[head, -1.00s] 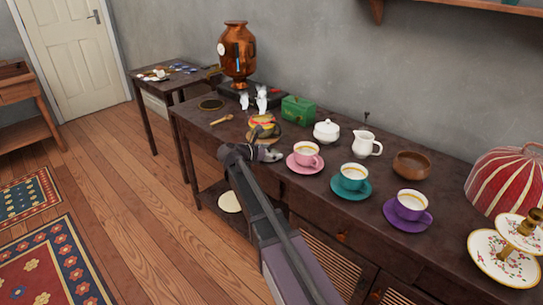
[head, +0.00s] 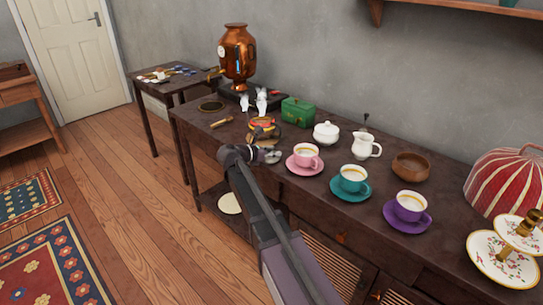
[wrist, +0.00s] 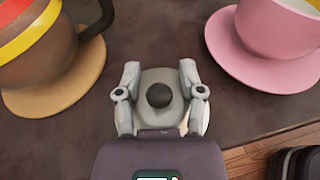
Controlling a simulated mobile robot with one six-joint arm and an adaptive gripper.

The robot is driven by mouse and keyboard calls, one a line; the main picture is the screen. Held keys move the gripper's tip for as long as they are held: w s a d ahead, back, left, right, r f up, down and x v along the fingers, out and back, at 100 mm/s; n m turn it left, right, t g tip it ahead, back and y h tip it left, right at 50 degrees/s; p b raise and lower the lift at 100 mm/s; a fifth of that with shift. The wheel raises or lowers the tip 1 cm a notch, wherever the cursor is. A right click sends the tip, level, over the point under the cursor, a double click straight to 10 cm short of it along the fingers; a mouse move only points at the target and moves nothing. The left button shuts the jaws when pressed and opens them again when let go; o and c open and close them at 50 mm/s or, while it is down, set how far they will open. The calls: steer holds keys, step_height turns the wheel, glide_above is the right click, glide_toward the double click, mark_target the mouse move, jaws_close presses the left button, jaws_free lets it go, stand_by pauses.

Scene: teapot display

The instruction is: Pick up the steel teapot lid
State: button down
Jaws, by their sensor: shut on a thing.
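The steel teapot lid (wrist: 158,77) is a grey disc with a round black knob, at the middle of the wrist view. My gripper (wrist: 159,72) has one pale finger on each side of the lid and is shut on it. In the head view my gripper (head: 268,155) is near the front edge of the table, left of the pink cup. The lid is too small there to tell from the fingers. I cannot tell whether it touches the tabletop.
A striped teapot (wrist: 38,45) on a wooden disc (wrist: 80,82) stands close on the left. A pink cup (wrist: 275,28) on its pink saucer (wrist: 232,55) is close on the right. Teal cup (head: 353,175), white jug (head: 366,147) and green box (head: 297,112) stand farther off.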

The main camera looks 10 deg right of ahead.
steer(key=shift+s+f, duration=0.1)
steer(key=shift+f, duration=0.05)
steer(key=shift+r+p, duration=0.95)
steer(key=shift+p, duration=0.2)
steer(key=shift+r+p, duration=0.8)
steer(key=shift+r, duration=0.05)
steer(key=s+a+r+p, duration=0.1)
steer(key=s+a, duration=0.9)
steer(key=s, duration=0.1)
steer(key=shift+s+a, duration=0.3)
steer(key=shift+a, duration=0.05)
steer(key=shift+s, duration=0.15)
